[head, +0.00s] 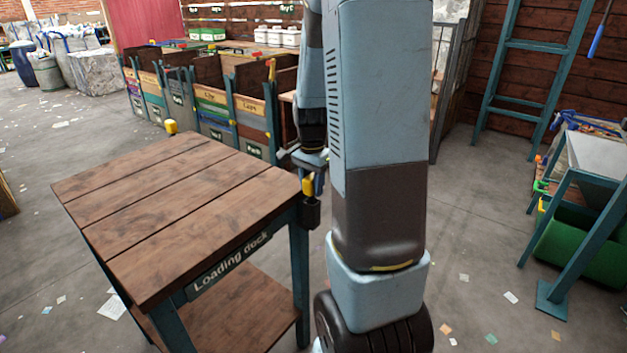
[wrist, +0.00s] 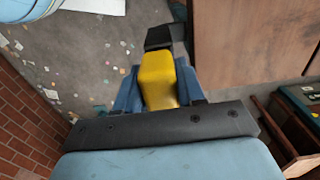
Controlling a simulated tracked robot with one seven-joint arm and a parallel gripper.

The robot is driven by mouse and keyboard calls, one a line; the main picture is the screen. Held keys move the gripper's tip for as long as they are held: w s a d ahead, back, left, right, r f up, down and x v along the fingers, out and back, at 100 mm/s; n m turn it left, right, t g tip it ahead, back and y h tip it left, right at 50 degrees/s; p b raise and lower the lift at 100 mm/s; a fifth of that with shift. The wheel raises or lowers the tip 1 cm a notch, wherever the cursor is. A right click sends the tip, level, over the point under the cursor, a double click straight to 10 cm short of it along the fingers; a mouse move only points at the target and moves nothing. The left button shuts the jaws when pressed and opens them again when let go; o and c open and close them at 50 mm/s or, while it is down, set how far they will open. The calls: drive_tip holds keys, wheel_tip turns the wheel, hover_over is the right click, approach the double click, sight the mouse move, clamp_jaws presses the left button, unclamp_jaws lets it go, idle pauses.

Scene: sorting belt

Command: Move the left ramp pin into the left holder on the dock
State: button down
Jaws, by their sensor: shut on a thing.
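A yellow ramp pin (head: 308,185) is at the right corner of the loading dock (head: 190,215) in the head view; its yellow top fills the middle of the wrist view (wrist: 158,80). My gripper (wrist: 158,92) is shut on it, a blue finger on each side. A black holder (head: 311,213) on the dock's corner is right below the pin; a black part of it shows beyond the pin in the wrist view (wrist: 160,37). Whether the pin's lower end is inside the holder is hidden. Another yellow pin (head: 170,126) stands at the dock's far corner.
The dock's wooden top is bare. Sorting bins (head: 210,110) stand behind it. A blue ladder (head: 535,45) leans at the right wall, with a grey-topped stand (head: 600,160) before it. The floor between has only paper scraps.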

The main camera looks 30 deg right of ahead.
drive_tip(key=shift+f, duration=0.45)
drive_tip(key=c, duration=0.6)
unclamp_jaws()
wheel_tip(320, 180, up, 14)
drive_tip(key=shift+f, duration=0.2)
